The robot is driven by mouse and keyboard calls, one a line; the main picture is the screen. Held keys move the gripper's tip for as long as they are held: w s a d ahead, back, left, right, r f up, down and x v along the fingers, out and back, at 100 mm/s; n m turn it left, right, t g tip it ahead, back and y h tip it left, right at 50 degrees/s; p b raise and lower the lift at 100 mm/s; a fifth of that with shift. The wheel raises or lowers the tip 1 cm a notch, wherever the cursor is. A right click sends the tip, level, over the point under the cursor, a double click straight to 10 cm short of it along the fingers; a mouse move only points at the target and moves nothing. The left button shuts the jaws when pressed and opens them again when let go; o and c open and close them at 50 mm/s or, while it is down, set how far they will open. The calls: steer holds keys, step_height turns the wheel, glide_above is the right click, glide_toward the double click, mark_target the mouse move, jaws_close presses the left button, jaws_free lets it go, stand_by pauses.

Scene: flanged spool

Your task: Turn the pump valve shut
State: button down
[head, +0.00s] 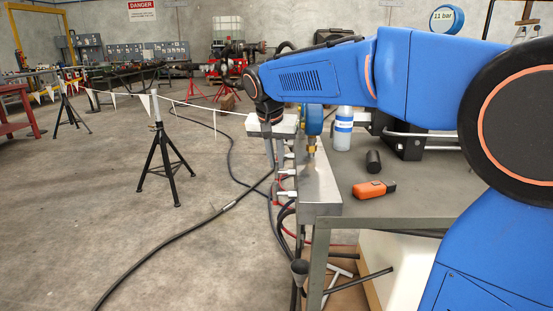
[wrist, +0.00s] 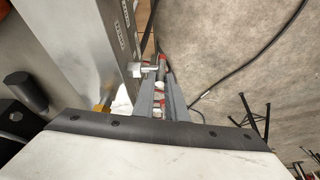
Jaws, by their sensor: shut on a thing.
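A steel block (head: 318,188) runs along the left edge of the bench, with several small silvery valve fittings on its left side. My gripper (head: 278,184) points down beside this side, at the pump valve (head: 288,194). In the wrist view my gripper's grey fingers (wrist: 163,84) are closed on a small part between them, beside the silvery valve fitting (wrist: 140,70). Red bits show between and near the fingertips. The exact grip on the lever is small and partly hidden by the fingers, and the valve's angle cannot be told.
Hoses hang below the block. A black stand (head: 165,160) is on the floor to the left, with open floor around it.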

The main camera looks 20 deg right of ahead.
steer(key=shift+s+t, duration=0.25)
steer(key=shift+t, duration=0.35)
steer(key=c, duration=1.8)
jaws_free()
steer(key=shift+a+r, duration=0.1)
steer(key=v, duration=1.7)
steer(key=shift+a, duration=0.25)
